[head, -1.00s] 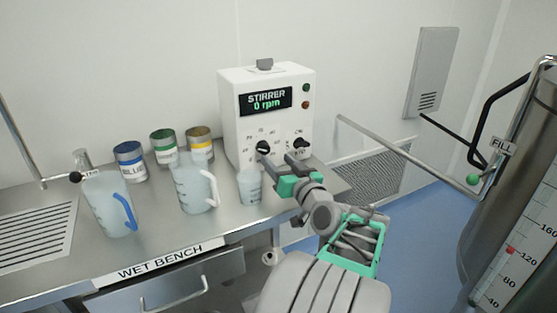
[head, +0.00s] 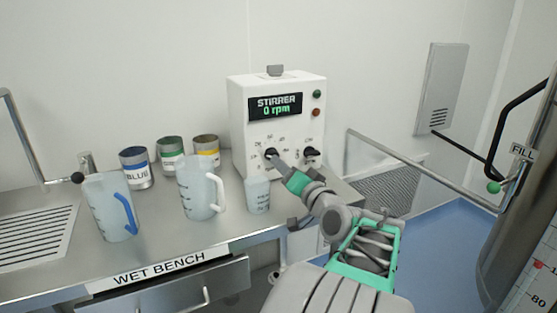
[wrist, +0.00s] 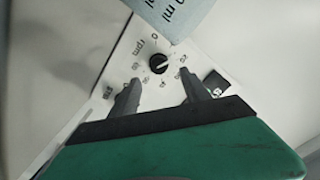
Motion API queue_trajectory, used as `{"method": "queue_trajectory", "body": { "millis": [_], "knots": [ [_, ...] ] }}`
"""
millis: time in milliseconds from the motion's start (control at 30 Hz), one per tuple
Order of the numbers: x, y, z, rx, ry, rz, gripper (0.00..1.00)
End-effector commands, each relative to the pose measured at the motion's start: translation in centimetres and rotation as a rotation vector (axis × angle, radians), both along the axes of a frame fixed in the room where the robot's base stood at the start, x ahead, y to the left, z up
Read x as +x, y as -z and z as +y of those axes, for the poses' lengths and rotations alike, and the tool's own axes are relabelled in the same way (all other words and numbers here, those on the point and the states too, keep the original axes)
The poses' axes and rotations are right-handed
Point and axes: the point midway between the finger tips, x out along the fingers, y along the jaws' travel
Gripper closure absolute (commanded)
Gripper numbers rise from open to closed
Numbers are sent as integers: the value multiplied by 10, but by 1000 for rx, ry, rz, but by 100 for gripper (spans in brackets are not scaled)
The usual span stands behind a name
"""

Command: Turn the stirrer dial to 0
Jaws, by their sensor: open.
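The white stirrer unit (head: 247,135) stands at the back of the bench, and its display (head: 275,107) reads "STIRRER 0 rpm". The black stirrer dial (head: 270,154) is on its front at lower left, partly behind my gripper in the head view. In the wrist view the dial (wrist: 159,63) shows whole, ringed by printed numbers, with a pale mark on it. My gripper (wrist: 157,95) is open and empty, its two fingers pointing at the panel, with the dial just beyond and between them, not gripped. I cannot tell the dial's exact setting.
A second black knob (head: 311,153) sits right of the dial. A small beaker (head: 258,194) stands before the unit and crosses the wrist view's top. Two jugs (head: 199,190) (head: 108,205) and several paint cans (head: 134,168) stand left. A rail (head: 420,172) runs at right.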

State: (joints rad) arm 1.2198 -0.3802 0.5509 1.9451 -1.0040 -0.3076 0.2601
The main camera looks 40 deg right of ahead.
Motion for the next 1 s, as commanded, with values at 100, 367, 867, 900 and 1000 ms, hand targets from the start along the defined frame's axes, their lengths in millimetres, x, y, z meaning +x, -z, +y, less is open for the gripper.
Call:
{"method": "queue_trajectory", "body": {
  "millis": [100,367,867,900,1000],
  "knots": [
    [24,0,-5,-1,-6,1,45],
    [60,0,-16,-2,-3,1,45],
    [62,0,-18,-4,0,1,64],
    [62,0,-18,-4,1,0,67],
    [62,0,-18,-4,0,1,75]
  ]
}}
